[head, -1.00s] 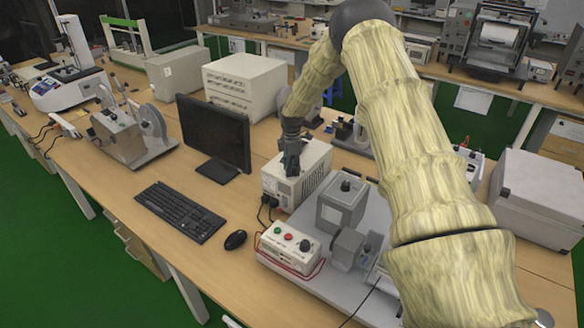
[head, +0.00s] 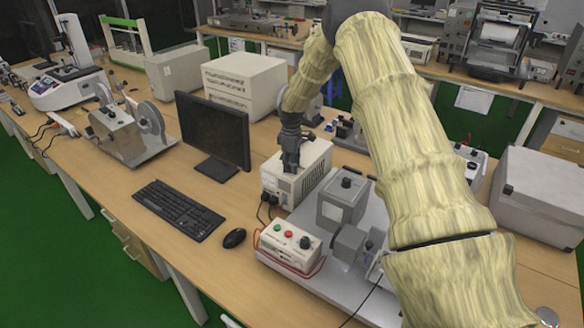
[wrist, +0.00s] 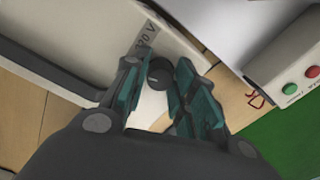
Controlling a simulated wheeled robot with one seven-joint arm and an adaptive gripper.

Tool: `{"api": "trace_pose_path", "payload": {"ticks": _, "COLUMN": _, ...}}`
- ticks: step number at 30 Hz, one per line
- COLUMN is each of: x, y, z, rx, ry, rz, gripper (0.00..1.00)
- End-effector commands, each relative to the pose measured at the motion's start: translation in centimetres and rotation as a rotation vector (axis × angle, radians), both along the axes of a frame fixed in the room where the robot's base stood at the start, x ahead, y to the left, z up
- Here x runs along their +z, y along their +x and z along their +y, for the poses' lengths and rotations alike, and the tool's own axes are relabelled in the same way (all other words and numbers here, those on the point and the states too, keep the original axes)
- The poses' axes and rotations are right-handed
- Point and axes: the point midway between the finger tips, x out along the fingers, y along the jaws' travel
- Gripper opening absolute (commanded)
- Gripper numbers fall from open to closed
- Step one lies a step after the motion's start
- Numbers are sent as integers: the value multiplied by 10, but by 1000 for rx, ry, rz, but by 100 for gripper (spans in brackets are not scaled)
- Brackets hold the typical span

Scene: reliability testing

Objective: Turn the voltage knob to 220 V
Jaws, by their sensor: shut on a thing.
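The white voltage box (head: 312,171) stands on the bench right of the monitor. Its dark round knob (wrist: 159,74) shows in the wrist view between my fingers; a partly readable printed label ending in "V" lies just above it. My gripper (wrist: 160,88) has its teal fingers shut on the knob, one on each side. The direction in which the knob points cannot be made out.
A monitor (head: 213,130) stands left of the box, with a keyboard (head: 178,208) and mouse (head: 234,238) in front. A control box (head: 290,244) with red and green buttons and a grey machine (head: 342,200) stand close at the right. Black cables hang below the voltage box.

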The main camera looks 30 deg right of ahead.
Motion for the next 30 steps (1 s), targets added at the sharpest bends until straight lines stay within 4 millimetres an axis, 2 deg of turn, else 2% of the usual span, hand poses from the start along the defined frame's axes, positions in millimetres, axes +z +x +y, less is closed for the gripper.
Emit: {"api": "trace_pose_path", "payload": {"ticks": 30, "x": 2, "y": 2, "z": -1, "rx": -927, "ry": -1, "rz": -7, "gripper": 3}}
